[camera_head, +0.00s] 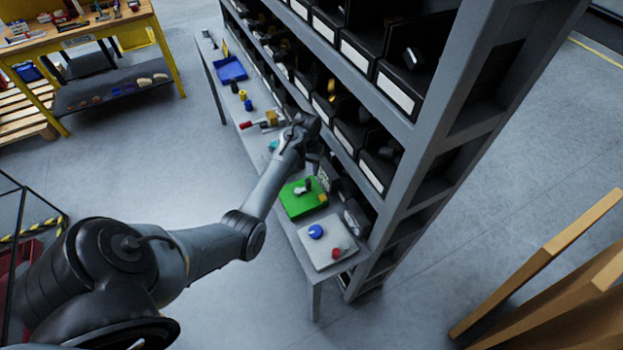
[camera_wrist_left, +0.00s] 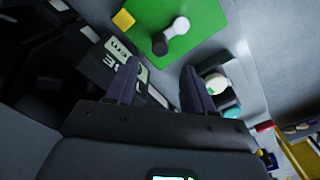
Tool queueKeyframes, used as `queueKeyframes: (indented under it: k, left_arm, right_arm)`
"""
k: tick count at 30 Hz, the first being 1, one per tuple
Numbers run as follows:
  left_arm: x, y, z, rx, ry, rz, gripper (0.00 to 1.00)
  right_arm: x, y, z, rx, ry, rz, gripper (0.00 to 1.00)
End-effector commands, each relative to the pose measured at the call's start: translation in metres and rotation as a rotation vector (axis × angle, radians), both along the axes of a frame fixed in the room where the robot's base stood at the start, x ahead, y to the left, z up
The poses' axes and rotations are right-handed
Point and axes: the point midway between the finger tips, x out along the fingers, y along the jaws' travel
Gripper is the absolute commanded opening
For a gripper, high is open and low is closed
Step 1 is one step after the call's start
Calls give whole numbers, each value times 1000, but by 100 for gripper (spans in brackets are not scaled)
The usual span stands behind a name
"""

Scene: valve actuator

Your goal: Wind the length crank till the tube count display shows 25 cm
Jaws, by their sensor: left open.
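A green plate (camera_head: 300,205) lies on the narrow bench in front of the shelf. A crank with a pale bar and dark knob (camera_head: 303,187) sits on it. In the left wrist view the plate (camera_wrist_left: 207,38) is at the top and the crank (camera_wrist_left: 171,36) shows a white end and a black end. A dark display box (camera_wrist_left: 103,63) with pale characters stands beside the plate; its tilted digits are too blurred to read surely. My left gripper (camera_wrist_left: 160,66) is open and empty, with fingers apart near the display and plate, not touching the crank. My right gripper is out of view.
A yellow block (camera_wrist_left: 123,19) is at the plate's edge. A pale board (camera_head: 330,253) with a blue knob (camera_head: 316,231) and a red knob (camera_head: 337,253) lies nearer. Shelf bins (camera_head: 372,47) rise close behind. A blue tray (camera_head: 231,69) lies farther along the bench.

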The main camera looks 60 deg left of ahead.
Motion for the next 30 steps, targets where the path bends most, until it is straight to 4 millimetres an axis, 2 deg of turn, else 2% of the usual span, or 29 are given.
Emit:
queueKeyframes:
  k: [9, 15, 21, 30]
  left_arm:
    - [-1, 0, -52, -1, 3, -1, 52]
    - [0, 0, -76, 0, 1, -1, 52]
    - [0, 0, -86, 1, 0, 0, 52]
    - [0, 0, -87, 1, 0, 0, 52]
  right_arm:
    - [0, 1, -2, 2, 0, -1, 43]
    - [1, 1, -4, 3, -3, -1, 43]
    - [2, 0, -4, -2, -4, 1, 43]
    - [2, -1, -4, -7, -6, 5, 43]
